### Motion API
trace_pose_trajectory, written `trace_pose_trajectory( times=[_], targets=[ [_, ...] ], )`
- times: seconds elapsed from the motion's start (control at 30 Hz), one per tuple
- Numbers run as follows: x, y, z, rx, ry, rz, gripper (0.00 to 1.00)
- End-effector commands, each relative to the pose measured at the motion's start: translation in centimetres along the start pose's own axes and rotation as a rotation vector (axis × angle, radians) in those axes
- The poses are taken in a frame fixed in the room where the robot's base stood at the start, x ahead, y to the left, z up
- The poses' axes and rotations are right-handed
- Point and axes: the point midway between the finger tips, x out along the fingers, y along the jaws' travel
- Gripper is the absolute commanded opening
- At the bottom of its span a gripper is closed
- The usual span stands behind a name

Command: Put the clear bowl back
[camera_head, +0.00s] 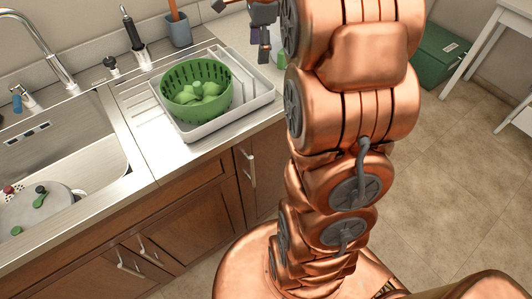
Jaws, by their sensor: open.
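My gripper (262,32) is at the top centre, over the counter just behind the dish rack. Its dark fingers point down and are open, though my copper arm and the top edge of the view hide part of it. A pale, partly see-through thing with some green (279,52) shows just right of the fingers, mostly behind my arm. I cannot tell whether it is the clear bowl, or whether the fingers touch it. No other clear bowl can be made out.
A green colander (178,91) with green items sits in a white dish rack (246,101). Left is a sink (70,150) with a round lid-like object (40,203) and faucet (50,62). A grey cup (178,30) stands behind. A green box (440,58) is on the floor at right.

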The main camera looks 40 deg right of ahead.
Motion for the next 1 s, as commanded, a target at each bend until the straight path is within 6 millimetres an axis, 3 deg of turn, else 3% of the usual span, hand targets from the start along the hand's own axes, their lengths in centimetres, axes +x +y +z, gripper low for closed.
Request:
trace_pose_trajectory(
  times=[0.2,0.43,0.7,0.8,1.0],
  targets=[
    [1.0,7.8,4.5,-0.473,0.001,0.055,0.72],
    [2.8,16.2,7.0,-0.975,-0.012,0.114,0.72],
    [5.6,26.2,7.4,-1.551,-0.053,0.189,0.72],
    [6.7,29.0,7.0,-1.722,-0.07,0.211,0.72],
    [7.9,32.0,6.5,-1.918,-0.094,0.237,0.72]
  ],
)
